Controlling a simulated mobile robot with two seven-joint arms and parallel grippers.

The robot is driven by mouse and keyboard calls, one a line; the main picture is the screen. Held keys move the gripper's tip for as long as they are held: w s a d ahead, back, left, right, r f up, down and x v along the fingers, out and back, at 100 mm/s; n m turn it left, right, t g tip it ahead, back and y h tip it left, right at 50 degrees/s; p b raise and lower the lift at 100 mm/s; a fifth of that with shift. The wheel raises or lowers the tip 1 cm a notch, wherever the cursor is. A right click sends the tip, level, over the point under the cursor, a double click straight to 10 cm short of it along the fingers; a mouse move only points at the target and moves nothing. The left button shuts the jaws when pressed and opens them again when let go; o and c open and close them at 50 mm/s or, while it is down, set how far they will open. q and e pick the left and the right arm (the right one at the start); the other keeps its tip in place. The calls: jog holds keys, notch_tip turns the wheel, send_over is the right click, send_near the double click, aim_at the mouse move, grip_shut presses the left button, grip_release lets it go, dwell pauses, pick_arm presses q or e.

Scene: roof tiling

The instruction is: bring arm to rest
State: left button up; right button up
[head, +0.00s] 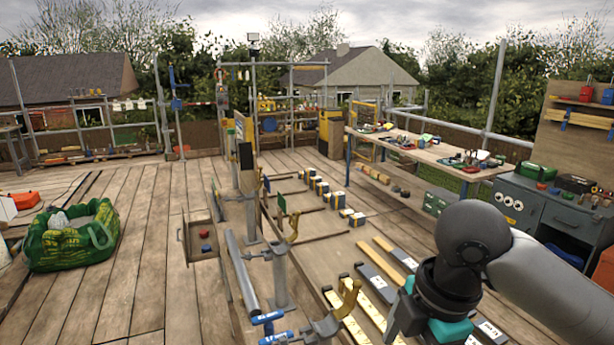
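My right arm comes in from the lower right, and its dark wrist with teal parts hangs over the roof battens. My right gripper (402,318) shows only as a dark grey part at the wrist's lower left. Its fingertips cannot be made out, so I cannot tell whether it is open or shut or holds anything. My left arm and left gripper are not in view.
Grey and yellow strips (378,284) lie below the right wrist. Metal pipes (242,270) and blue-handled clamps (268,318) are left of it. A grey cabinet (540,214) and a workbench (440,152) stand behind. A green bag (75,248) lies left; open planks surround it.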

jog(key=s+a+f+m+t+y, duration=0.1)
jog(key=s+a+f+m, duration=0.15)
jog(key=f+m, duration=0.2)
jog(key=s+a+f+m+t+y, duration=0.1)
jog(key=s+a+f+m+y, duration=0.1)
jog(key=a+f+m, duration=0.3)
jog(key=s+d+f+m+h, duration=0.4)
jog(key=s+d+f+m, duration=0.5)
jog(key=s+d+f, duration=0.15)
notch_tip(320, 180, down, 33)
jog(key=s+g+b, duration=0.1)
jog(key=s+b, duration=0.1)
jog(key=b, duration=0.9)
jog(key=s+d+f+b, duration=0.1)
jog(key=s+f+b, duration=0.3)
jog(key=s+f, duration=0.3)
jog(key=s+d+f+g+b, duration=0.1)
jog(key=s+f+b, duration=0.3)
jog(key=s+f, duration=0.4)
jog(key=shift+d+f, duration=0.15)
jog(key=shift+f, duration=2.8)
